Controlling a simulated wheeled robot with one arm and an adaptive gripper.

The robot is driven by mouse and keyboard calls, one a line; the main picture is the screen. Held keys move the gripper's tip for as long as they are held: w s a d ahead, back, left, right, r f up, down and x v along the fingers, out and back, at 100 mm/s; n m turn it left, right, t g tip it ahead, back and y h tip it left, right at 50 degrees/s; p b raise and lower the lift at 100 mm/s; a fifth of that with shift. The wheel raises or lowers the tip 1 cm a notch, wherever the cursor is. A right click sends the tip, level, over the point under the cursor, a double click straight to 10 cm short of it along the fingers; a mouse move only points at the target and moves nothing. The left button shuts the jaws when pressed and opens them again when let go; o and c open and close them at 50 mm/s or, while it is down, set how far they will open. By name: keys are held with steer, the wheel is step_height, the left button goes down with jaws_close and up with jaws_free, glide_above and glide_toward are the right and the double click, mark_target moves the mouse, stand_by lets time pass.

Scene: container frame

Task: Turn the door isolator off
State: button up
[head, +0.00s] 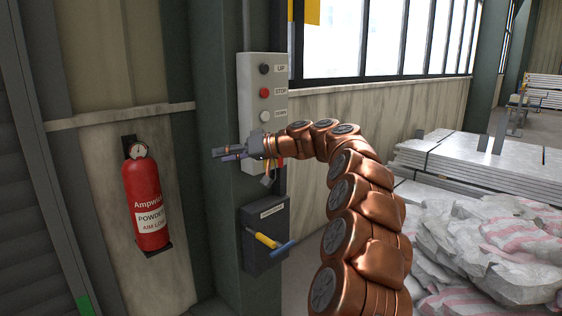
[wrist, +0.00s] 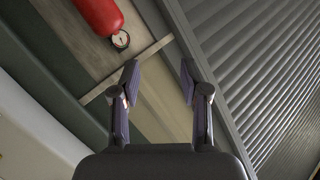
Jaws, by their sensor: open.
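The door isolator is a dark box (head: 265,228) low on the green column, with a label on its front. Its handle (head: 267,241) is yellow, and a blue bar (head: 283,248) sticks out beside it toward the lower right. My gripper (head: 216,153) is above the isolator and to its left, in front of the column and apart from the handle. In the wrist view my gripper (wrist: 158,80) is open, with nothing between its fingers. The isolator does not show in the wrist view.
A grey control box (head: 263,100) with UP, STOP and DOWN buttons is mounted above the isolator. A red fire extinguisher (head: 146,200) hangs on the left wall and also shows in the wrist view (wrist: 99,14). White sacks (head: 480,245) and stacked panels (head: 485,160) lie at right.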

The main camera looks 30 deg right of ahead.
steer(key=w+d+f+n+t+h+b, duration=0.1)
steer(key=d+f+t+h+b, duration=0.15)
steer(key=d, duration=1.05)
steer(key=w+d+f+t+h+b, duration=0.15)
steer(key=d+t, duration=0.25)
steer(key=d, duration=0.8)
steer(key=shift+f+x, duration=0.2)
steer(key=shift+x, duration=0.85)
steer(key=shift+f+x, duration=0.2)
steer(key=shift+x, duration=0.85)
steer(key=shift+f+x, duration=0.15)
steer(key=shift+x, duration=0.9)
jaws_close()
